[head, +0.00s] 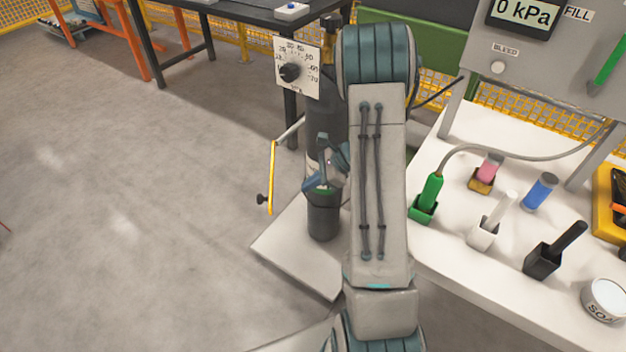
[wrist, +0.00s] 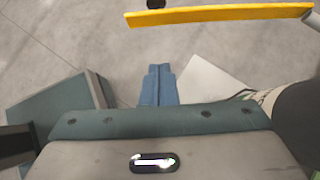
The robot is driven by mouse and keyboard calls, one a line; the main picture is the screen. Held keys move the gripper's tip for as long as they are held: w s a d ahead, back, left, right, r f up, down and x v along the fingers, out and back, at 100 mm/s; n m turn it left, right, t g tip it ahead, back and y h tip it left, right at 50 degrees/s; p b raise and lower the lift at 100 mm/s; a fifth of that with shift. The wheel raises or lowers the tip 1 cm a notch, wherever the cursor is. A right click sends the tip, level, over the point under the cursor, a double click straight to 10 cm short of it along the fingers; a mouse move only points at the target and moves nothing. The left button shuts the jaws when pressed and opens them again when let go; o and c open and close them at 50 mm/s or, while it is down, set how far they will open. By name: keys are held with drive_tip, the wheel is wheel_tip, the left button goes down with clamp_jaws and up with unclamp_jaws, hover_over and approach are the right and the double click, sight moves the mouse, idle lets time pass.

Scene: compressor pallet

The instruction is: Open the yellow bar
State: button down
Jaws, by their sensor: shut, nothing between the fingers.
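The yellow bar (head: 272,172) stands near-upright at the left of a dark cylinder, with a grey link (head: 290,131) at its top end and a black knob (head: 262,198) beside its lower end. In the wrist view the yellow bar (wrist: 222,14) crosses the top right, with the knob (wrist: 155,4) at the top edge. My gripper (head: 318,187) shows in front of the cylinder, to the right of the bar and apart from it. In the wrist view its blue fingertips (wrist: 160,70) are together, with nothing between them and bare floor ahead.
A white bench (head: 465,260) at right holds several coloured holders and a round tin (head: 604,298). Open floor lies left of the bar.

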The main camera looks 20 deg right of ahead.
drive_tip(key=w+a+f, duration=0.2)
drive_tip(key=a+f, duration=0.1)
drive_tip(key=a, duration=0.4)
drive_tip(key=shift+w+a+f, duration=0.2)
drive_tip(key=shift+w+f, duration=0.05)
drive_tip(key=shift+f, duration=0.15)
